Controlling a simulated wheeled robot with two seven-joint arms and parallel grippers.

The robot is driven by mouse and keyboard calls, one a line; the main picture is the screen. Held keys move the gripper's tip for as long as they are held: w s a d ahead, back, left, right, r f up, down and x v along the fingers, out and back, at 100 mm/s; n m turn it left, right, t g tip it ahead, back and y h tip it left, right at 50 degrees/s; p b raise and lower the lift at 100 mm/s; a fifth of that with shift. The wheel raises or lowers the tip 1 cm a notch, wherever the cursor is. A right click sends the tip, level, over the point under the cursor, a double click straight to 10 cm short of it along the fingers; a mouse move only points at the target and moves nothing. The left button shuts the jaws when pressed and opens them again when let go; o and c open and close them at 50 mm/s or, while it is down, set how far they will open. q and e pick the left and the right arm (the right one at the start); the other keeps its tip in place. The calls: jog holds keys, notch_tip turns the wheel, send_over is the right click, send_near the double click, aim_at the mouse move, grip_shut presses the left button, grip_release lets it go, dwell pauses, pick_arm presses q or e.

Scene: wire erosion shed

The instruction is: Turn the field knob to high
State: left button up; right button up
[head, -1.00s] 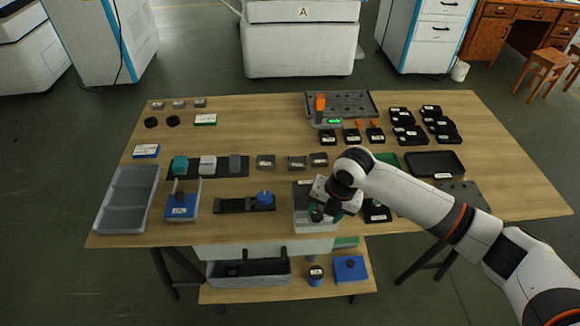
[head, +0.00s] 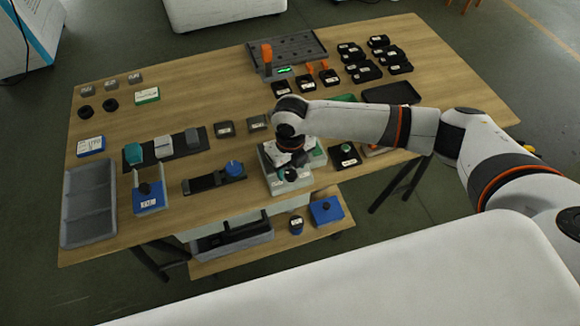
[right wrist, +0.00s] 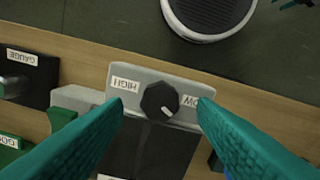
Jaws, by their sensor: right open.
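The field knob (right wrist: 160,101) is black and faceted, on a pale grey box (right wrist: 178,77) at the table's front edge. In the right wrist view its white mark is on the lower right side. Upside-down labels read HIGH (right wrist: 125,84) to its left and LOW (right wrist: 190,101) to its right. My right gripper (right wrist: 160,106) is open, its teal fingers on either side of the knob with visible gaps; contact is not seen. In the head view my right gripper (head: 291,173) is over the grey box (head: 274,183) and hides the knob. My left gripper is not in view.
A black base with a blue knob (head: 234,168) stands left of the grey box. A black GAUGE box (right wrist: 27,76) and a green box (right wrist: 12,147) are close by. A grey divided tray (head: 88,203) is at the table's left end.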

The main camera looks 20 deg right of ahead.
jog(key=shift+f, duration=1.15)
jog(key=c, duration=1)
jog(key=shift+o, duration=0.2)
jog(key=shift+r, duration=0.1)
